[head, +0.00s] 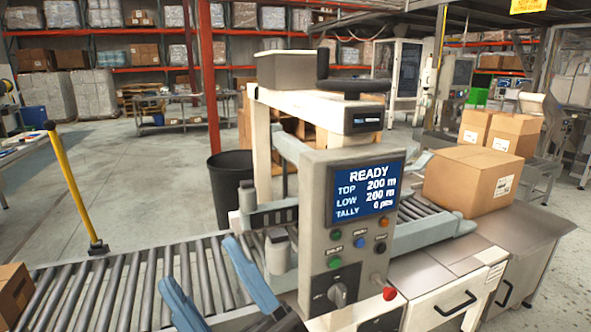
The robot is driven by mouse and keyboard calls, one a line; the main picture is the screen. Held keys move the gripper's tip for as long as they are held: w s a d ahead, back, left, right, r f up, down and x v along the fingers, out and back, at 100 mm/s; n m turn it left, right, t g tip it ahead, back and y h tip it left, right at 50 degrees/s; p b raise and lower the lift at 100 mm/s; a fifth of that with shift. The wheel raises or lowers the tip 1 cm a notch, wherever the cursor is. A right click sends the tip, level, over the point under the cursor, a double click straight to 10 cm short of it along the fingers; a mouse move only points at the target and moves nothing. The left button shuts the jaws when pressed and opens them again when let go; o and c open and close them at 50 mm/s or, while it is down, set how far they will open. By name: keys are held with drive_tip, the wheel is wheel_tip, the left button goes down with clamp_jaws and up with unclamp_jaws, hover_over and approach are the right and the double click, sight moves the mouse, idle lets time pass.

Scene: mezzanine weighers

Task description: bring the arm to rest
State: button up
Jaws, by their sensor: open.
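My gripper (200,264) shows at the lower middle of the head view, over the roller conveyor (105,292). Its two blue fingers are spread apart with nothing between them. The right finger is close to the weigher (325,225) in the picture; I cannot tell whether they touch. The weigher's screen (364,193) reads READY, TOP 200 m, LOW 200 m, TALLY 0 pcs. Most of my arm is out of view.
A carton (480,180) sits right of the weigher, with more cartons behind. Another carton (14,290) is at the lower left. A yellow post (73,185) and black bin (228,200) stand behind the conveyor. Open floor (150,180) lies beyond.

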drive_tip(key=s+d+f+m+t+h, duration=0.45)
drive_tip(key=d+f+m+h, duration=0.4)
drive_tip(key=h, duration=0.25)
drive_tip(key=s+d+f+m+t+h, duration=0.3)
drive_tip(key=s+d+f+m+h, duration=0.3)
drive_tip(key=d+f+m+h, duration=0.3)
drive_tip(key=s+d+f+g+h, duration=0.2)
drive_tip(key=s+d, duration=0.3)
drive_tip(key=s, duration=0.3)
drive_tip(key=s+d+f+g+h, duration=0.2)
drive_tip(key=s+d+g, duration=0.3)
drive_tip(key=s, duration=0.3)
drive_tip(key=shift+s+d+m+h+b, duration=0.3)
drive_tip(key=shift+s+d+m+h, duration=0.15)
drive_tip(key=shift+d, duration=0.15)
drive_tip(key=shift+c, duration=0.2)
